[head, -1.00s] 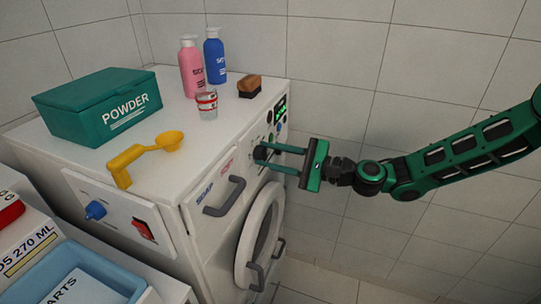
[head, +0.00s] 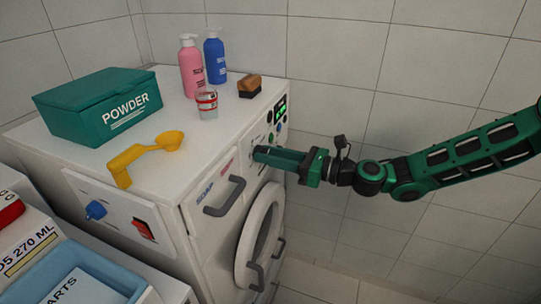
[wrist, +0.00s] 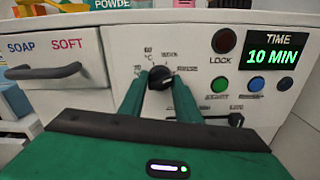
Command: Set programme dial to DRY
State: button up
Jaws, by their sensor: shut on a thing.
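The black programme dial (wrist: 160,80) is on the washing machine's white front panel, with small printed labels around it that are too small to read surely. My gripper (wrist: 160,92) is shut on the dial, one green finger on each side of it. In the head view my gripper (head: 258,153) reaches the panel from the right and hides the dial. I cannot tell surely which label the dial points at.
The wrist view shows the SOAP/SOFT drawer handle (wrist: 45,72) left of the dial. A dark knob (wrist: 236,119) sits lower right.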

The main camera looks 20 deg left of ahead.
jog(key=m, duration=1.2)
jog(key=shift+w+d+f, duration=0.15)
jog(key=shift+w+d, duration=0.05)
jog(key=shift+w, duration=0.15)
dwell(0.4)
jog(key=o, duration=1.1)
jog(key=shift+c, duration=0.2)
jog(key=shift+s+a, duration=0.1)
jog(key=shift+s, duration=0.05)
